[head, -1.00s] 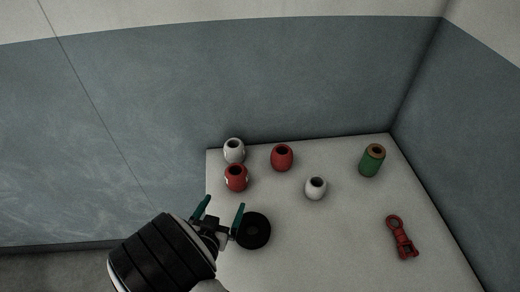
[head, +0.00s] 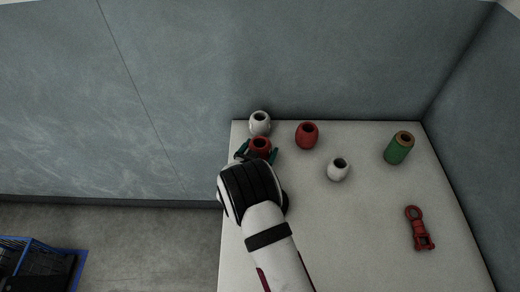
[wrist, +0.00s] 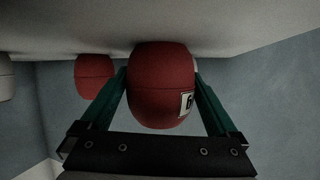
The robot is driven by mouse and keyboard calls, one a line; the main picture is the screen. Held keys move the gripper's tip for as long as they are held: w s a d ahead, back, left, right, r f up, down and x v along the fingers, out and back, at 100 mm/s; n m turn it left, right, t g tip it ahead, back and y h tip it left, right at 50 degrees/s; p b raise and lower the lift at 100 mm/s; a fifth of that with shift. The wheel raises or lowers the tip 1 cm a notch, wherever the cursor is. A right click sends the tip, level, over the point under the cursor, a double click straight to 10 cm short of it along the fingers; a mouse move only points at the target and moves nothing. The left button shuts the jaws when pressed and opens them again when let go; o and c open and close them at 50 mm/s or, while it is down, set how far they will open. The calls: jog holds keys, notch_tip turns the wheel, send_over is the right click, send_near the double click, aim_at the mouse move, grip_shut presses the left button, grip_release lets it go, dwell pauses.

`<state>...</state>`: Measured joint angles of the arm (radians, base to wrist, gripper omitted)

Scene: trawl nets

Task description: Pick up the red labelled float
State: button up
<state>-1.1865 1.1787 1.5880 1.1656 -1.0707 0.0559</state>
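The red labelled float (head: 260,143) stands on the table near its far left corner. In the wrist view the float (wrist: 160,85) shows a white label with a dark character that looks like a 6. My gripper (head: 257,153) is low at the table, its two green fingers one on each side of this float. In the wrist view the gripper (wrist: 160,80) is open around the float, with the fingers very near its sides. I cannot see clear contact, and the float appears to rest on the table.
A white float (head: 260,124) stands just behind the red labelled one. A plain red float (head: 307,136), another white float (head: 338,170), a green cylinder (head: 398,148) and a red shackle-like piece (head: 420,230) are to the right. Walls stand behind and right of the table (head: 360,235).

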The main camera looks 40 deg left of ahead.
jog(key=c, duration=0.9)
jog(key=shift+r, duration=0.1)
